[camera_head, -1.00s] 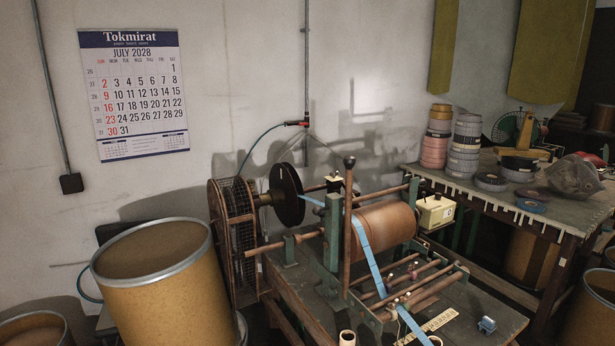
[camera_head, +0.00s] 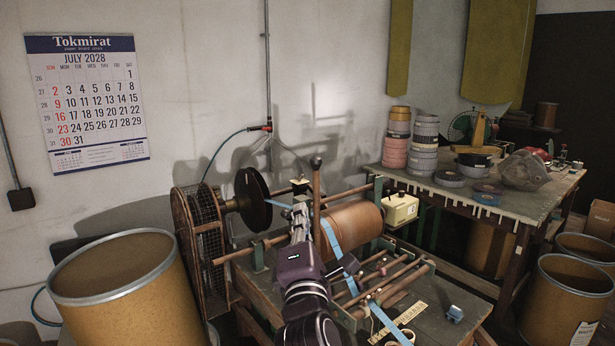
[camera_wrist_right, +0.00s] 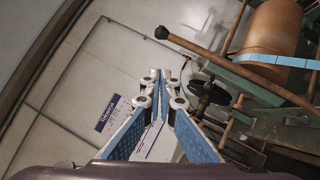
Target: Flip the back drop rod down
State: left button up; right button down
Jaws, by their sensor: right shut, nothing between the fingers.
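A wooden rod with a dark ball knob (camera_head: 316,190) stands upright on the winding machine (camera_head: 405,330). It also shows in the right wrist view, where the long rod (camera_wrist_right: 240,72) runs from its dark knob at upper left down to the right. My right gripper (camera_head: 300,208) is just left of this rod in the head view, pointing up. Its fingertips (camera_wrist_right: 160,76) are shut and empty, below the knob in the wrist picture, with no visible contact. My right arm hides part of the machine's left front. My left gripper is not in view.
A brown roller (camera_head: 355,225) and blue tape (camera_head: 332,240) are right of the gripper. A caged wheel (camera_head: 200,240) and black disc (camera_head: 252,198) are on the left. A large drum (camera_head: 125,295) stands front left. A table (camera_head: 460,200) with tape rolls is at right.

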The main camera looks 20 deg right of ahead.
jog(key=d+p+x, duration=0.1)
jog(key=p+x, duration=0.1)
jog(key=x, duration=0.4)
jog(key=d+p+x, duration=0.1)
jog(key=p+x, duration=0.2)
jog(key=x, duration=0.3)
jog(key=shift+d+r, duration=0.35)
jog(key=shift+r, duration=0.15)
jog(key=shift+r, duration=0.1)
